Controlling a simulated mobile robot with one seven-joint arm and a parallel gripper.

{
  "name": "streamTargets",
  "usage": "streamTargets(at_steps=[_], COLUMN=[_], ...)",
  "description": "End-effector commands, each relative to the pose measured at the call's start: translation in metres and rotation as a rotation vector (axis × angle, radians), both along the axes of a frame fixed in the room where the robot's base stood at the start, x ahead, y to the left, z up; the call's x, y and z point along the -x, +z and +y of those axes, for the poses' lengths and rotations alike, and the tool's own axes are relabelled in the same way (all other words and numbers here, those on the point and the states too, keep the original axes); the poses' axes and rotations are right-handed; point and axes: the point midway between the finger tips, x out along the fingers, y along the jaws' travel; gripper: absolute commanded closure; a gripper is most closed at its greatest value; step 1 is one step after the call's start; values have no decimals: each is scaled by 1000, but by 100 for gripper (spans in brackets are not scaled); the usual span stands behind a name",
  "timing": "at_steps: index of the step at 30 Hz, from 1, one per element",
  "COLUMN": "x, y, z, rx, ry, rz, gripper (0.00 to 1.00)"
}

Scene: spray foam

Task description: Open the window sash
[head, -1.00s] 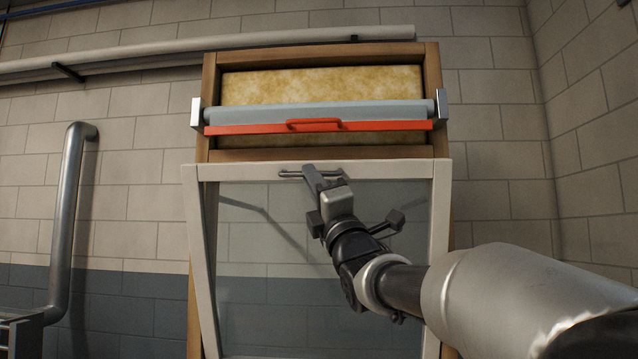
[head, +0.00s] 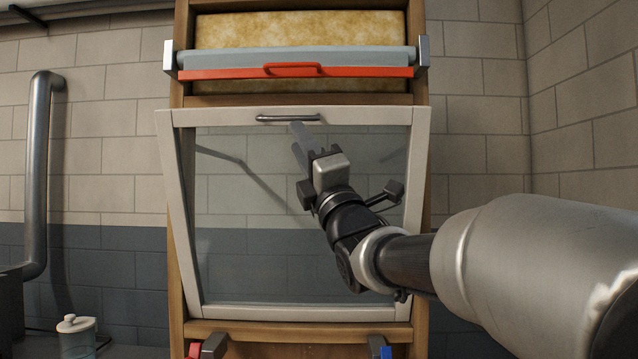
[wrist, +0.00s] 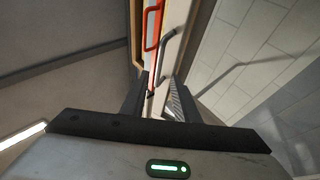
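The window sash (head: 174,215) is a white frame around a clear pane, set in a wooden frame. It stands tilted, with its top leaning out toward me and its bottom edge at the wooden sill. A grey bar handle (head: 288,118) sits on its top rail.
Above the sash is a grey roller with a red bar and red handle (head: 292,69), before a yellowish panel (head: 300,30). A metal pipe (head: 38,170) stands on the left wall. A lidded jar (head: 76,335) is at lower left. Red and blue parts show below the sill.

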Motion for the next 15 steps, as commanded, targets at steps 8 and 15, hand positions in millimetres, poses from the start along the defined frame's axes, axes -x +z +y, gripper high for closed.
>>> streamTargets(at_steps=[8,15], x=[44,66], y=[-46,-68], z=[-26,-38], rx=[0,0], ry=[-2,-2], rz=[1,1], gripper=[72,72])
